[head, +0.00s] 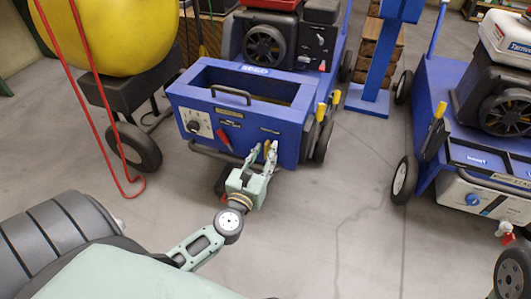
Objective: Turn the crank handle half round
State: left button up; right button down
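A blue aerator (292,139) stands at the centre, with an open-topped front box. A small yellow grip (267,146) shows low on its front face, between the fingertips of my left gripper (264,151); it may be the crank handle. The gripper's two fingers are spread and point up at the front face. I cannot tell whether they touch the grip. The rest of the crank is hidden or too small to make out. My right gripper is not in view.
A second blue machine (423,95) is at right. Grey floor (350,215) is clear between.

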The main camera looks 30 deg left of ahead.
pick_arm(q)
jog(key=shift+w+a, duration=0.1)
jog(key=shift+w, duration=0.3)
jog(key=shift+c, duration=0.3)
grip_shut()
